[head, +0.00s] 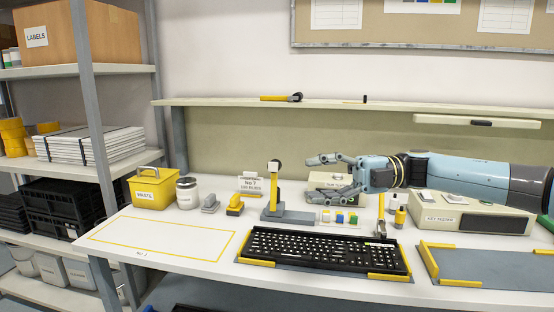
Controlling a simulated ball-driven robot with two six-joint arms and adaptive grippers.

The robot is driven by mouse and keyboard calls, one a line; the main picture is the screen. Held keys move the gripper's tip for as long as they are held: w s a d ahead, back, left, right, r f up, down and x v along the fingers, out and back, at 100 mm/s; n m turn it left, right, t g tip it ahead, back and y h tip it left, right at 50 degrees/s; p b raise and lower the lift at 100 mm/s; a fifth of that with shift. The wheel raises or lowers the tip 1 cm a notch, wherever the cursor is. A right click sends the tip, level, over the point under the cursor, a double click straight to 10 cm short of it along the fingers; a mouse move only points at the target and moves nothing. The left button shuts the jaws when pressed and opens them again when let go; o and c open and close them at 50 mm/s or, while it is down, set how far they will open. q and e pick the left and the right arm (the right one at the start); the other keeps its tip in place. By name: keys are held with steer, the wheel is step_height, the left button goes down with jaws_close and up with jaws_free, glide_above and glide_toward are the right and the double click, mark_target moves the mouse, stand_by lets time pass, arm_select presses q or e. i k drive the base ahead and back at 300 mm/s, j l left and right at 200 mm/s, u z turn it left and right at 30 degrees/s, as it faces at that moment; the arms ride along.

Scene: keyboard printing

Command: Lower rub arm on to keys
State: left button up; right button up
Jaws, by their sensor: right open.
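A yellow arm (273,185), which looks like the rub arm, stands upright on a grey base (291,217) behind the keyboard. It has a pale block and a black round part at its top. The black keyboard (325,248) lies below it, between yellow corner pieces on a blue-grey plate. My right gripper (313,178) reaches in from the right, to the right of the yellow arm's upper part. Its fingers are open and point left, with no visible contact with the arm. My left gripper is out of view.
A yellow waste bin (154,192), a jar (188,193) and small blocks stand left of the yellow arm. A key tester box (469,213) is below my right arm. An empty fixture plate (500,268) lies at right. The yellow-outlined area (160,243) at left is clear.

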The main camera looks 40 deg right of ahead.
mark_target(275, 165)
steer(key=i+l, duration=0.7)
steer(key=l, duration=0.25)
steer(key=i+l, duration=0.35)
steer(key=l, duration=0.1)
